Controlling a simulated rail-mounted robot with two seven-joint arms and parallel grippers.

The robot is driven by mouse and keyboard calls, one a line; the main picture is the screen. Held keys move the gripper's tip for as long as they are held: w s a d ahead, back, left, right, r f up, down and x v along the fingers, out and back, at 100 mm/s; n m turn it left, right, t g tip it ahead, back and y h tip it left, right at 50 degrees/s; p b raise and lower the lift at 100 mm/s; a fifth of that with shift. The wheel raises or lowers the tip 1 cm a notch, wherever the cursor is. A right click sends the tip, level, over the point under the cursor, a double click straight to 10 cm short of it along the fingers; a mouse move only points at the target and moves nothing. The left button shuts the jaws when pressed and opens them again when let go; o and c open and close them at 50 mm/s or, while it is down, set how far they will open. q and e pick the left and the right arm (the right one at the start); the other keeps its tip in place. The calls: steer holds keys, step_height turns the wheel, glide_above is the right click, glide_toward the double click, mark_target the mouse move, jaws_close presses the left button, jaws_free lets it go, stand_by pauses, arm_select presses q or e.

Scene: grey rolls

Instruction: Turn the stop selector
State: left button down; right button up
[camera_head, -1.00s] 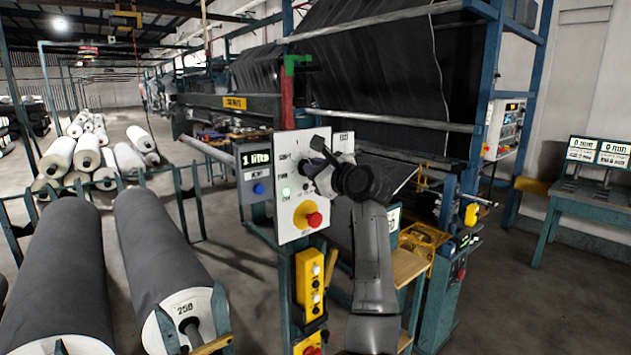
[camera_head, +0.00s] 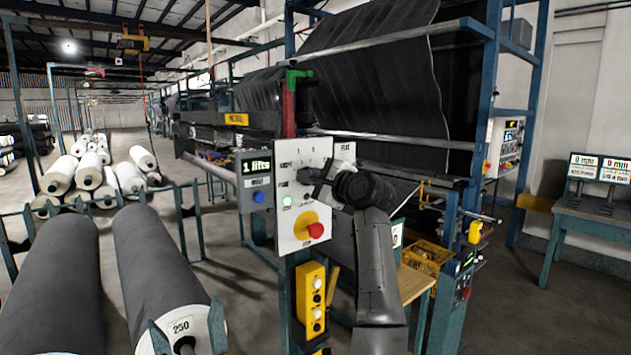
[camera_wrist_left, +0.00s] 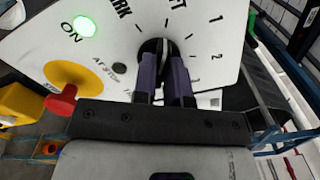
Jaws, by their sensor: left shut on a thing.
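The stop selector (camera_wrist_left: 153,47) is a dark round knob with a light line on a white control panel (camera_head: 289,240), with numbered marks around it. My left gripper (camera_wrist_left: 163,62) is shut on the selector, its two purple-grey fingers on either side of the knob. In the head view the left gripper (camera_head: 318,180) reaches the panel from the right and largely hides the selector. The panel has a lit green lamp (camera_head: 287,201) and a red button (camera_head: 316,230) on a yellow plate below the selector. My right gripper is not in view.
A display reading "1 lifts" (camera_head: 256,163) is left of the panel, and a yellow button box (camera_head: 310,290) hangs below it. Large grey rolls (camera_head: 160,260) lie at the left. A frame with dark fabric (camera_head: 380,75) stands behind. Open floor shows between rolls and panel.

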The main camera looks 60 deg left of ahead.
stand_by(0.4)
arm_select(q)
steer(key=c, duration=1.2)
jaws_free()
steer(key=shift+o, duration=0.2)
steer(key=shift+d, duration=0.1)
steer(key=w+d, duration=0.1)
steer(key=d, duration=1.2)
steer(key=shift+w+d, duration=0.25)
steer(key=shift+w, duration=0.1)
